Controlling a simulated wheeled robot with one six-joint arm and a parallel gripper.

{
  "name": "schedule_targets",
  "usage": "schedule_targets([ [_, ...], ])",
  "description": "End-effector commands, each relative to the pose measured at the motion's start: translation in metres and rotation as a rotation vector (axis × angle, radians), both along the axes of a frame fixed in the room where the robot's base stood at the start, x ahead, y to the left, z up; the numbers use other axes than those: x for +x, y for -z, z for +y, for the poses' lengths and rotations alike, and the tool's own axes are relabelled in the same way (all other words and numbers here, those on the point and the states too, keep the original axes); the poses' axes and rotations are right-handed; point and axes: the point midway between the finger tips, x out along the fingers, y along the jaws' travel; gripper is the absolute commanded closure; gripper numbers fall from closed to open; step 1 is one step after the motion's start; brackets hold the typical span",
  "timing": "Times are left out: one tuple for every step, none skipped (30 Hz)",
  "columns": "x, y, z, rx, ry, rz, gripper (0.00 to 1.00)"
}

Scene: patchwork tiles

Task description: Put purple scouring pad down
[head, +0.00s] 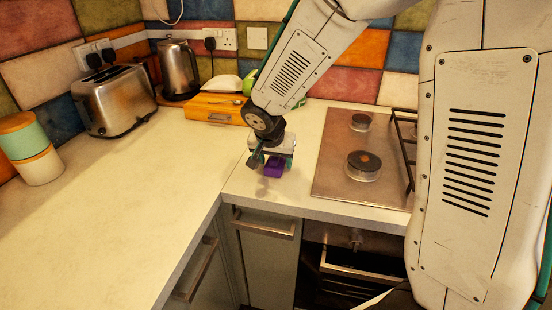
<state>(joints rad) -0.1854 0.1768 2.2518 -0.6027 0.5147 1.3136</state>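The purple scouring pad (275,168) is a small block at the corner of the worktop, left of the hob. My gripper (271,162) points down right over it, with one finger to the left of the pad and one at its right side. The pad lies between or just below the fingertips. At this size I cannot tell whether the fingers touch it, or whether it rests on the worktop or hangs slightly above it. A faint shadow falls on the worktop just below.
The hob (335,185) is to the right, above an oven with its door partly open. The left worktop (130,210) is clear.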

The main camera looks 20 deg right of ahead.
Motion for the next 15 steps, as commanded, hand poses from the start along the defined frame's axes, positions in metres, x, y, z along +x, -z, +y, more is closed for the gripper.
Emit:
schedule_targets([
  [0.0,0.0,0.0,0.0,0.0,0.0,0.34],
  [0.0,0.0,0.0,0.0,0.0,0.0,0.34],
  [0.0,0.0,0.0,0.0,0.0,0.0,0.34],
  [0.0,0.0,0.0,0.0,0.0,0.0,0.34],
  [0.0,0.0,0.0,0.0,0.0,0.0,0.34],
  [0.0,0.0,0.0,0.0,0.0,0.0,0.34],
  [0.0,0.0,0.0,0.0,0.0,0.0,0.34],
  [0.0,0.0,0.0,0.0,0.0,0.0,0.34],
  [0.0,-0.001,0.0,0.0,0.0,0.0,0.34],
  [0.0,-0.003,0.0,0.0,0.0,-0.001,0.34],
  [0.0,-0.005,0.0,0.001,-0.001,-0.002,0.34],
  [-0.001,-0.008,0.001,0.001,0.0,-0.003,0.34],
  [-0.002,-0.012,0.002,0.002,0.001,-0.004,0.34],
  [-0.003,-0.016,0.003,0.001,0.0,-0.004,0.34],
  [-0.005,-0.023,0.005,0.001,-0.002,-0.005,0.34],
])
